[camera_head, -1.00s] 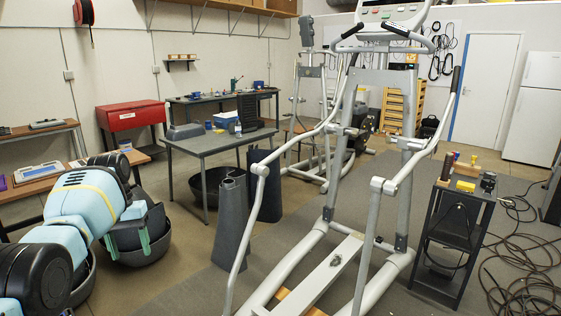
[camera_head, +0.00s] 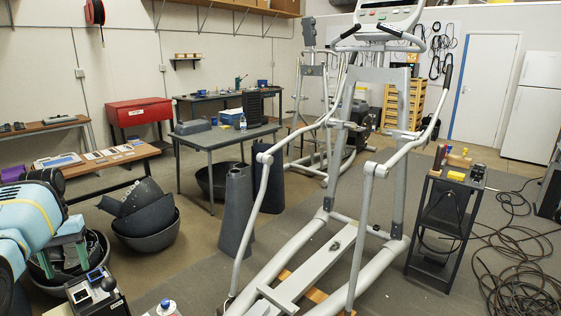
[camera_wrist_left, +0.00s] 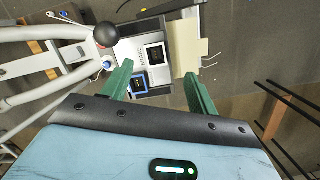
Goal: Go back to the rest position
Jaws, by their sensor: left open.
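My left arm, light blue and black, comes in at the left edge of the head view. Its green-fingered left gripper (camera_head: 68,248) is over the dark round bins at the lower left. In the left wrist view the two green fingers of the left gripper (camera_wrist_left: 158,90) are wide apart with nothing held between them. Beyond them is a grey device with a dark screen (camera_wrist_left: 153,53) and a black ball knob. My right gripper is not in view.
A grey elliptical trainer (camera_head: 345,225) fills the middle right. Dark round bins (camera_head: 150,240) stand at left below a wooden bench (camera_head: 115,157). A small dark table (camera_head: 225,137) stands behind. A dark side stand (camera_head: 440,225) and loose cables (camera_head: 515,275) are at right.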

